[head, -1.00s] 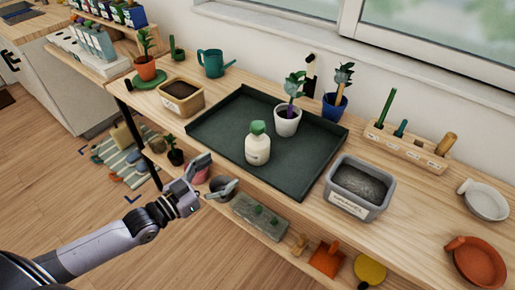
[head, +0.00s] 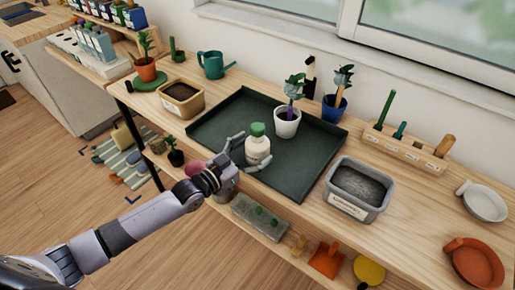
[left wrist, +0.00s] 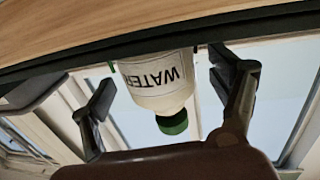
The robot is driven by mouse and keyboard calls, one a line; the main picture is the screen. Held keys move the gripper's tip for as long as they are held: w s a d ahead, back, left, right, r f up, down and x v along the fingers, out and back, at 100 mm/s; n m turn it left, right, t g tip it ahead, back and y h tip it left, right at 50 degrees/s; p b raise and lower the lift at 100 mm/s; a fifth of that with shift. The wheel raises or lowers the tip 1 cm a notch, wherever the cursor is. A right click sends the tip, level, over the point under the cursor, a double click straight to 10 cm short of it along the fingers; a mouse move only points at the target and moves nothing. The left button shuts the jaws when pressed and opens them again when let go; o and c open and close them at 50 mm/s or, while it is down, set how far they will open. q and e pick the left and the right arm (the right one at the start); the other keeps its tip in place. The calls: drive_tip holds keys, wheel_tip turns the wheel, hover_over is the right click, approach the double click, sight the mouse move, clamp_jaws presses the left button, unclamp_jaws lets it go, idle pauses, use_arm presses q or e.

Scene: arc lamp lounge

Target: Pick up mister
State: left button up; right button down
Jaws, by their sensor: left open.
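The mister is a cream bottle (head: 257,151) with a green top, standing upright on the dark green tray (head: 218,118). In the left wrist view the bottle (left wrist: 160,80) appears upside down, with a label reading "WATER" and its green cap pointing down. My left gripper (head: 250,155) is open at the tray's front edge, with one finger on each side of the bottle. In the left wrist view its fingers (left wrist: 168,98) stand apart with the bottle between them, and gaps show on both sides. My right gripper is in neither view.
A white pot with a plant (head: 287,122) stands close behind the bottle on the tray. A grey soil bin (head: 347,207) is to the right, and a tan soil box (head: 182,112) to the left. A lower shelf holds a grey tray (head: 262,222). The tray's front left is clear.

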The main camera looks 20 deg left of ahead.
use_arm(q)
drive_tip(key=shift+x, duration=0.95)
drive_tip(key=shift+s, duration=0.1)
drive_tip(key=shift+r, duration=0.1)
drive_tip(key=c, duration=1.6)
